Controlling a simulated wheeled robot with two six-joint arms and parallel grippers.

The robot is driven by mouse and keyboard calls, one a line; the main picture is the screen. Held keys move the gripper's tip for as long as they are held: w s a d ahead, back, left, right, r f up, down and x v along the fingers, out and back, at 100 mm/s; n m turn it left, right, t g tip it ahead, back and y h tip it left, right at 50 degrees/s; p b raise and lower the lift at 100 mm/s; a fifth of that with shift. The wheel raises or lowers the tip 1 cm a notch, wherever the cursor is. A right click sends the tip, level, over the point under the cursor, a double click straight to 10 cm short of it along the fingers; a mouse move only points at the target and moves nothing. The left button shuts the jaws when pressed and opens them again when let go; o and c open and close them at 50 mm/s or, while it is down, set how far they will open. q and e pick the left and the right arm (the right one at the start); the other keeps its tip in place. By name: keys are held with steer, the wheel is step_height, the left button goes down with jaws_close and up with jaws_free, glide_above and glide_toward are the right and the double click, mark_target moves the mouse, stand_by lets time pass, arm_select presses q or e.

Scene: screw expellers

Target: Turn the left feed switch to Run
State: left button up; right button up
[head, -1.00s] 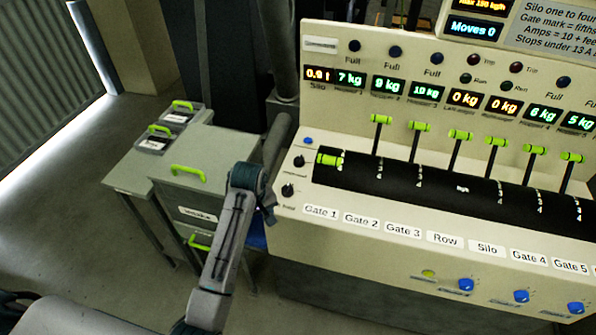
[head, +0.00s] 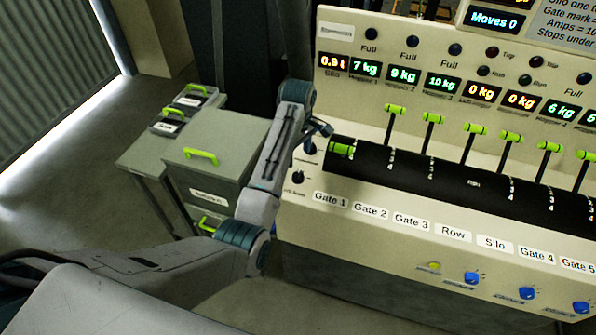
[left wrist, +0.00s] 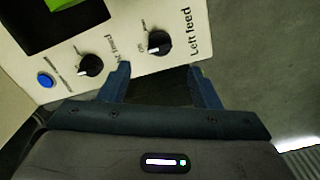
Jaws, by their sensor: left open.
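The left feed switch (left wrist: 160,42) is a black round knob with a white mark, beside the printed words "Left feed" on the cream panel. Its mark points toward the small label that seems to read Off. In the head view it appears to be the lower of two black knobs (head: 297,177) at the console's left end. My left gripper (left wrist: 160,88) is open and empty, with its two dark blue fingers short of the switch and apart from it. In the head view the gripper (head: 319,128) is partly hidden by my wrist. My right gripper is not in view.
A second black knob (left wrist: 90,65) and a blue button (left wrist: 45,80) sit close by on the panel. Green-handled gate levers (head: 395,109) stand along the black strip to the right. A grey drawer cabinet (head: 225,150) stands left of the console.

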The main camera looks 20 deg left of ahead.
mark_target(298, 173)
arm_select(q)
step_height(298, 173, down, 8)
steer(key=p, duration=0.2)
steer(key=shift+f+p, duration=0.2)
steer(key=shift+p, duration=0.1)
steer(key=shift+f, duration=0.4)
steer(key=c, duration=1)
steer(key=shift+m, duration=0.4)
steer(key=m, duration=0.5)
steer(key=shift+m, duration=0.3)
steer(key=m, duration=0.5)
steer(key=shift+r+m, duration=0.1)
steer(key=shift+m, duration=0.2)
